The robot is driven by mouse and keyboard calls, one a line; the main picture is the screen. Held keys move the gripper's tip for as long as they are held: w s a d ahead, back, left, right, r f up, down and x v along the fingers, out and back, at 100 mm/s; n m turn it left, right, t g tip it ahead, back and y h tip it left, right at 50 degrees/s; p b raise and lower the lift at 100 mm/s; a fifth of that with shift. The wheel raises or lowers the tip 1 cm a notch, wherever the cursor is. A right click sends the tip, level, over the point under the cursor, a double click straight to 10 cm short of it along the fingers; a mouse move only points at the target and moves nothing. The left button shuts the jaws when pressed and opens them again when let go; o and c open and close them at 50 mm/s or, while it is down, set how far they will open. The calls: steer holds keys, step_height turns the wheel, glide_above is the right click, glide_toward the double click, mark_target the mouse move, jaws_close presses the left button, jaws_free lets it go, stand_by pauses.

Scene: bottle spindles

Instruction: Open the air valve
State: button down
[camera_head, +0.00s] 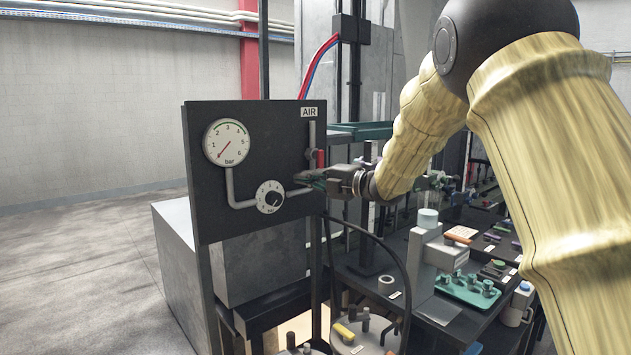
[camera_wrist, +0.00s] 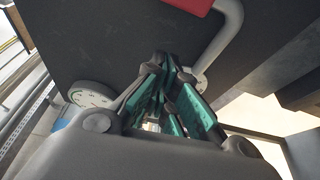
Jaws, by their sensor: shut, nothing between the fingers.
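A black panel (camera_head: 250,125) carries an AIR label (camera_head: 309,112) and a grey pipe (camera_head: 312,132). The air valve's red handle (camera_head: 320,158) stands upright beside the pipe, just above my gripper; part of it also shows at the top edge of the wrist view (camera_wrist: 190,4). My gripper (camera_head: 304,177) is shut and empty, in front of the panel's lower right, below the handle. In the wrist view my gripper (camera_wrist: 166,62) has its green-padded fingers drawn together near the pipe. I cannot tell whether they touch it. My gripper hides part of the pipe and the valve body.
A round bar gauge (camera_head: 226,142) has its needle at the lower left, near the bottom of the scale. A regulator knob (camera_head: 269,196) sits on the pipe left of my gripper. A dark bench (camera_head: 412,290) with parts and a teal tray (camera_head: 468,289) stands to the right.

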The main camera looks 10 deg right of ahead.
steer(key=v, duration=1)
steer(key=shift+f, duration=0.1)
